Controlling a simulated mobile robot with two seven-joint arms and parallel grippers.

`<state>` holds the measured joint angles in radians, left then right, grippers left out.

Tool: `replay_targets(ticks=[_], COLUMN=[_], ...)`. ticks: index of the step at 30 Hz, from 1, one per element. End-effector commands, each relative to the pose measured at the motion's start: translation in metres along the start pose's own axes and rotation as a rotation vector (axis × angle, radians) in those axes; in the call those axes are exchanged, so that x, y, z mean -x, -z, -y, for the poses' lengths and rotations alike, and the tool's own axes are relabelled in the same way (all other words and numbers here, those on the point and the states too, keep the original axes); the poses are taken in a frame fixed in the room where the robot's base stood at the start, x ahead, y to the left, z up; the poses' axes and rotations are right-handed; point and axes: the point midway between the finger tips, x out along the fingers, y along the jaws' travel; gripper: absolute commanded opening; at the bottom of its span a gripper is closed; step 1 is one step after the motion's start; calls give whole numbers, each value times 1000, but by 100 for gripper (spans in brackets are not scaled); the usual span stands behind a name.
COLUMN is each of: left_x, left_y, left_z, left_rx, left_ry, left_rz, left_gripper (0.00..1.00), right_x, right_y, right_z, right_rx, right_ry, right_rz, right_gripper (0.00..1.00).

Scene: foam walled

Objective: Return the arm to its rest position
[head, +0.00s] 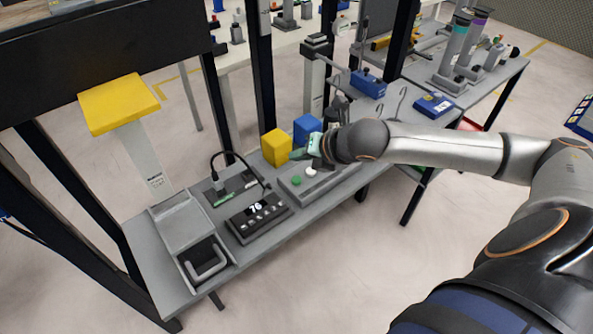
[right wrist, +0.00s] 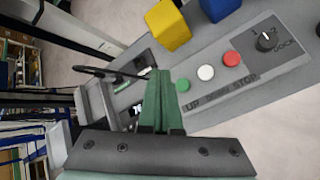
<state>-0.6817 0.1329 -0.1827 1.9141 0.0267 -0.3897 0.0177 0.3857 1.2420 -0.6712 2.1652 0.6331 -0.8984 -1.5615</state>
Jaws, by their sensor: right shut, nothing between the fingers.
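My right arm (head: 450,146) reaches in from the right over the grey workbench (head: 170,287) in the head view. My right gripper (head: 300,152) is above the bench, close to the button panel and the yellow cube. In the right wrist view its green fingers (right wrist: 158,100) are together with nothing between them. The button panel (right wrist: 258,88) shows green, white and red buttons and a black knob, beside the fingers. My left gripper is not in view.
A yellow cube (head: 276,147) and a blue cube (head: 307,127) stand behind the gripper. A keypad box (head: 259,217) reading 76 and a grey device with a handle (head: 205,262) are to the left. Black frame posts (head: 262,80) rise behind the bench. Floor in front is clear.

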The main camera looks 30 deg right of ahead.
Motion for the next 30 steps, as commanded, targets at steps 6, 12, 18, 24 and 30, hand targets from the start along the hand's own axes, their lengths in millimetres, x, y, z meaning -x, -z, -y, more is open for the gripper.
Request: replay_targets(ticks=[6,12,18,24,30], left_x=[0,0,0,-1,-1], left_y=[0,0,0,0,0], left_z=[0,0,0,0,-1], left_rx=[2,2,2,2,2], left_ry=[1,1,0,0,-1], left_rz=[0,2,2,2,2], left_gripper=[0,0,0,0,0], right_x=[0,0,0,-2,-12], right_y=[0,0,0,6,68], right_z=[0,0,0,-1,-15], right_rx=[0,0,0,-20,-299], right_ry=[1,1,1,-2,-7], right_rz=[-1,-1,-1,-9,-85], right_gripper=[0,0,0,0,0])
